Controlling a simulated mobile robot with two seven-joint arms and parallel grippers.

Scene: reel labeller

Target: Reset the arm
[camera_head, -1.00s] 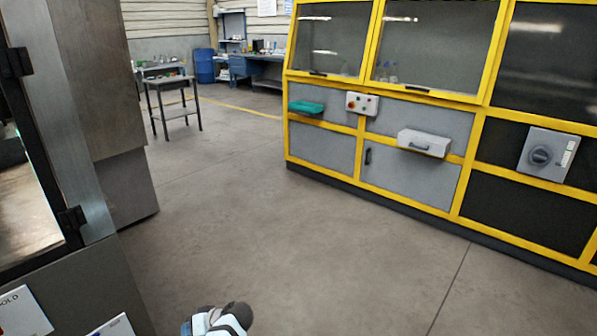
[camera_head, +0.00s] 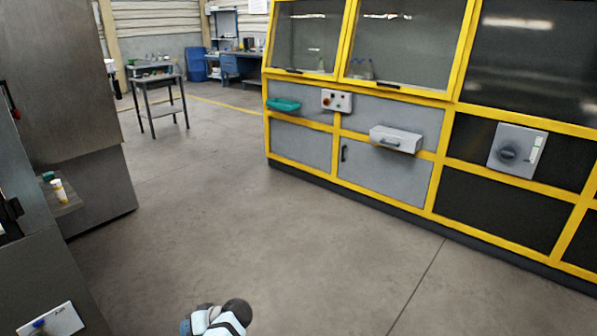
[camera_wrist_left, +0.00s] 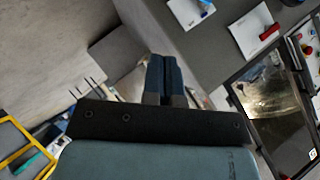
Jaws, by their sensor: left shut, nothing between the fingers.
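My left gripper (camera_wrist_left: 163,62) shows in the left wrist view. Its two dark fingers are together, with nothing between them. The fingers stand over a grey floor and the edge of a grey bench. In the head view, a grey and white part of my arm (camera_head: 217,318) shows at the bottom edge; the gripper's fingertips cannot be made out there. My right gripper is in neither view.
A yellow-framed cabinet (camera_head: 388,178) stands at the right. A grey machine (camera_head: 70,85) is on the left, beside a small shelf with a yellow-and-white tube (camera_head: 59,191). The floor (camera_head: 230,220) between is clear.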

